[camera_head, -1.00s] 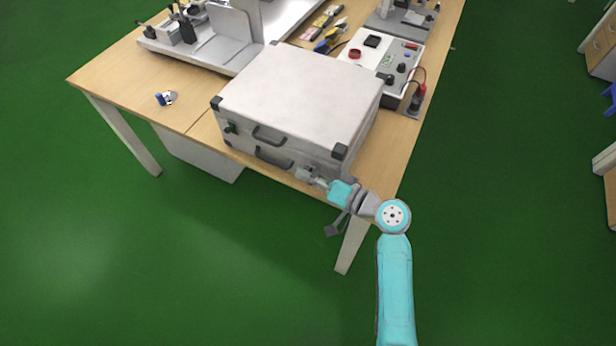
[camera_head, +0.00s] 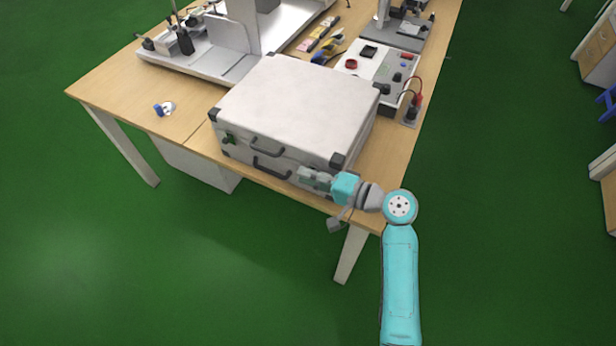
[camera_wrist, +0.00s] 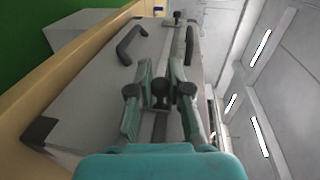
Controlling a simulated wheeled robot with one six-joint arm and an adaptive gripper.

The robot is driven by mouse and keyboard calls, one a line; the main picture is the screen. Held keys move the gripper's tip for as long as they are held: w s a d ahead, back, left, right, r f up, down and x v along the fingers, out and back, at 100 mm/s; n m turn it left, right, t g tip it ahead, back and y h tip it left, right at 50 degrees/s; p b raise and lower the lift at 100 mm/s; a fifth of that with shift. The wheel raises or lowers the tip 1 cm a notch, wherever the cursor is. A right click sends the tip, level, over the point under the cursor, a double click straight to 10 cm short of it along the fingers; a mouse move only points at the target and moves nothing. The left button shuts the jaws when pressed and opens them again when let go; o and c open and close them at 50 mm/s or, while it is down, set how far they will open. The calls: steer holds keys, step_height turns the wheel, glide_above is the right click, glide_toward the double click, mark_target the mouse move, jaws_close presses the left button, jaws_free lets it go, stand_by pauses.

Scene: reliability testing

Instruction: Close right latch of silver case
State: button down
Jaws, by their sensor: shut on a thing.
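The silver case (camera_head: 300,100) lies flat on the wooden table with its lid down. Two dark handles show on its front, one on the lid and one on the lower half. The left latch (camera_head: 228,138) is a small dark-green piece; it also shows at the far end of the seam in the wrist view (camera_wrist: 177,17). My gripper (camera_head: 308,177) is at the right part of the case's front. In the wrist view its fingers (camera_wrist: 160,72) straddle the seam and are shut on the right latch (camera_wrist: 160,89), which they largely hide; its exact position is unclear.
A control box (camera_head: 380,72) with knobs and red leads stands right behind the case. A grey fixture (camera_head: 220,50) and tools are at the back. A small blue-and-white item (camera_head: 165,108) lies left. The floor in front is clear.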

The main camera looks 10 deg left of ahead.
steer(key=shift+w+r, duration=0.1)
steer(key=shift+r, duration=0.05)
steer(key=c, duration=1.1)
jaws_free()
steer(key=v, duration=1.2)
